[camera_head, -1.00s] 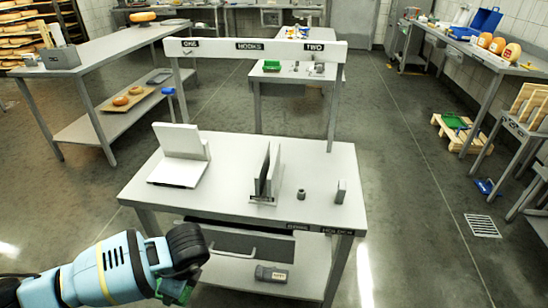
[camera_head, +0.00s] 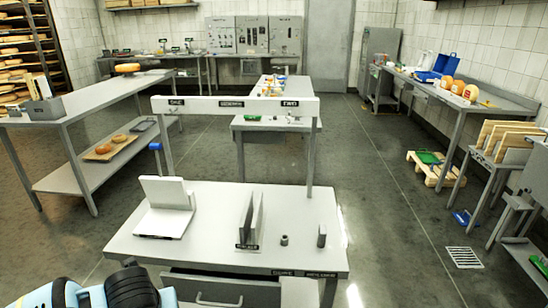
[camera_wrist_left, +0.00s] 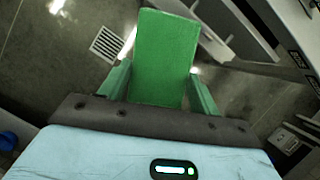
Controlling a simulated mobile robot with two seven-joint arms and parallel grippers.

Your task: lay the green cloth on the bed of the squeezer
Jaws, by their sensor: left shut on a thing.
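The green cloth (camera_wrist_left: 167,50) shows in the left wrist view as a flat green piece, with green parts hanging at both sides. My left gripper (camera_wrist_left: 160,97) is shut on it; its fingertips are largely hidden by the green. In the head view only my left wrist shows at the bottom left, and the cloth is out of that picture. A pale L-shaped stand (camera_head: 163,220) with a flat bed and an upright block sits on the near table; I cannot tell for sure that it is the squeezer. My right gripper is not in view.
The near table (camera_head: 215,262) also bears two dark upright plates (camera_head: 250,218), a small dark cylinder (camera_head: 284,240) and a small upright block (camera_head: 322,236). A labelled crossbar (camera_head: 205,105) spans its back. A side table (camera_head: 85,95) stands left.

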